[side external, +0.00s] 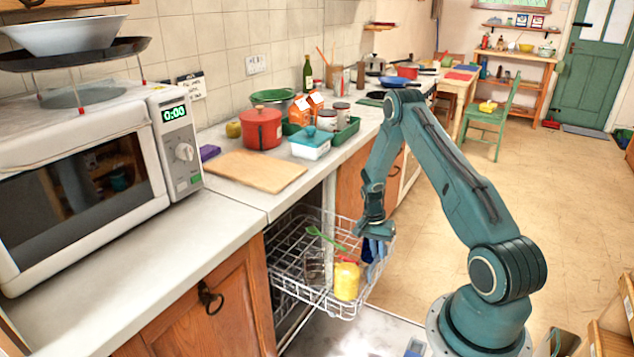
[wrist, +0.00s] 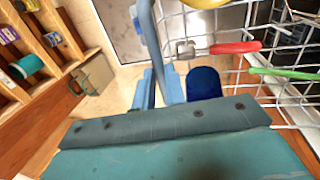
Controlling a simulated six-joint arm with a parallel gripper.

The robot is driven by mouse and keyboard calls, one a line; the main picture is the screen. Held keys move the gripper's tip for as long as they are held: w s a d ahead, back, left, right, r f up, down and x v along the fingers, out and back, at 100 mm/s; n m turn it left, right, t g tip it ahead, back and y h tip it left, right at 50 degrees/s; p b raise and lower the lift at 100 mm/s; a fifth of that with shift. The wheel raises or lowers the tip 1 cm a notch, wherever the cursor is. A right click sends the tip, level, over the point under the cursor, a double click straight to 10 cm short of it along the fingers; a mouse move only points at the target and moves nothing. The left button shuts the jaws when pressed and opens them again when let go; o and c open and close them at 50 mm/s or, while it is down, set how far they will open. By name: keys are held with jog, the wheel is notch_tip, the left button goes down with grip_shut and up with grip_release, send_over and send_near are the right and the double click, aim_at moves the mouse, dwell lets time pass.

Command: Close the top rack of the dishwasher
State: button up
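The top rack (side external: 345,309) of the dishwasher is a white wire basket, pulled out from under the counter. It holds a yellow item (side external: 347,280) and a green utensil (side external: 326,238). In the wrist view the rack wires (wrist: 262,100) fill the right side, with a red handle (wrist: 235,47) and a green handle (wrist: 285,74). My gripper (side external: 375,250) points down at the rack's outer right edge. Its light blue fingers (wrist: 158,88) are close together beside a grey-blue strip; a dark blue piece (wrist: 204,84) is right of them. Whether they grip or touch the rack is unclear.
The open dishwasher door (side external: 350,335) lies below the rack. The counter (side external: 235,205) above carries a cutting board (side external: 255,170), a red pot (side external: 262,128) and a microwave (side external: 80,185). A wooden shelf (wrist: 40,85) stands at the wrist view's left. Floor (side external: 440,240) is clear beyond my arm.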

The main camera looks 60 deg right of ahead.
grip_shut()
jog(key=w, duration=1.4)
jog(key=shift+w, duration=0.2)
jog(key=o, duration=0.7)
grip_release()
jog(key=r, duration=0.8)
jog(key=w+r, duration=0.1)
jog(key=r, duration=0.2)
jog(key=shift+r, duration=0.4)
